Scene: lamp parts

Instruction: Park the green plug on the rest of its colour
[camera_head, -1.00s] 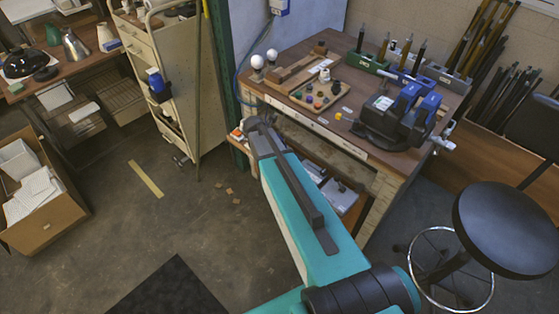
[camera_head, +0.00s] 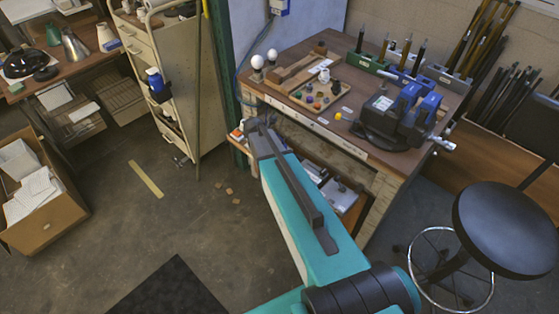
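A light wooden board (camera_head: 316,94) on the workbench holds several small coloured pieces, among them red, blue and green ones. They are too small to tell which is the green plug and which is the rest of its colour. My teal arm reaches up from the bottom right. My gripper (camera_head: 262,124) is at its far end, in front of the bench's left front corner, apart from the board in the picture. Its fingers are too small and dark to show whether they are open or shut, or whether they hold anything.
The workbench (camera_head: 350,140) also carries a blue and black vise (camera_head: 397,117) on the right, two white bulbs (camera_head: 264,59) at the left and tool racks behind. A black stool (camera_head: 505,228) stands at the right. A cream cabinet (camera_head: 170,80) stands left of the bench.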

